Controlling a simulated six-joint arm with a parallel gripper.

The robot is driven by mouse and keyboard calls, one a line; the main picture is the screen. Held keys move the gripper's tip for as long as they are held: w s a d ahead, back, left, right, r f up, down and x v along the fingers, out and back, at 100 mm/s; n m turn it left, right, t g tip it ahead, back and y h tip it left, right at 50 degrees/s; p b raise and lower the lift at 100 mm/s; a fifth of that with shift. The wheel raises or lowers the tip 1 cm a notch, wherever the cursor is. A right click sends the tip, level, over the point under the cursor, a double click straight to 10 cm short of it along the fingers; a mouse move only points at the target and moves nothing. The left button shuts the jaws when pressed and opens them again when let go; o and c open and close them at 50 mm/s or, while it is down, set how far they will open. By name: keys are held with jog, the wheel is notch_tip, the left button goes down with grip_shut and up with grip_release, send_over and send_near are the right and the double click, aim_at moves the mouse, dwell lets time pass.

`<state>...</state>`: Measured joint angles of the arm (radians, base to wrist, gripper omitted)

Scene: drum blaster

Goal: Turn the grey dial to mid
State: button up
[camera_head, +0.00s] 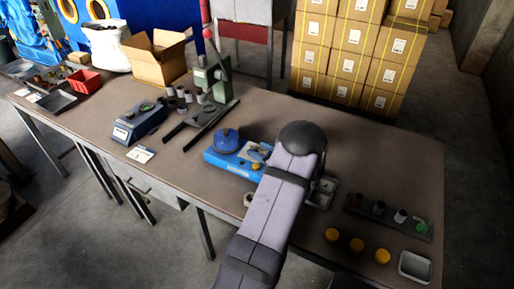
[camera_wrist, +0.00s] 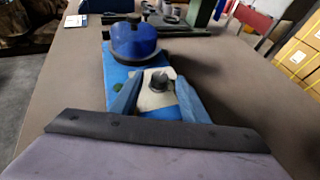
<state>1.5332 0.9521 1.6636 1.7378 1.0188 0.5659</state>
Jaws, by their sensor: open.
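The blue machine (camera_head: 222,161) lies on the brown table, with a round blue dome (camera_head: 227,140) at its left end. In the wrist view the dome (camera_wrist: 134,40) stands beyond a pale plate that bears a dark grey dial (camera_wrist: 159,82). My gripper (camera_wrist: 158,88) is open, with one blue-grey finger on each side of the dial. I see no clear contact between the fingers and the dial. The dial's pointer and marks are too small to read. In the head view my arm covers part of the machine's right side.
A green press (camera_head: 211,82) and a blue scale (camera_head: 138,122) stand to the left. A rack (camera_head: 388,216) of small parts, several yellow caps (camera_head: 357,245) and a metal tray (camera_head: 415,267) lie to the right. The table between press and machine is mostly clear.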

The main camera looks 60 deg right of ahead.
jog(key=shift+x, duration=1)
jog(key=c, duration=1)
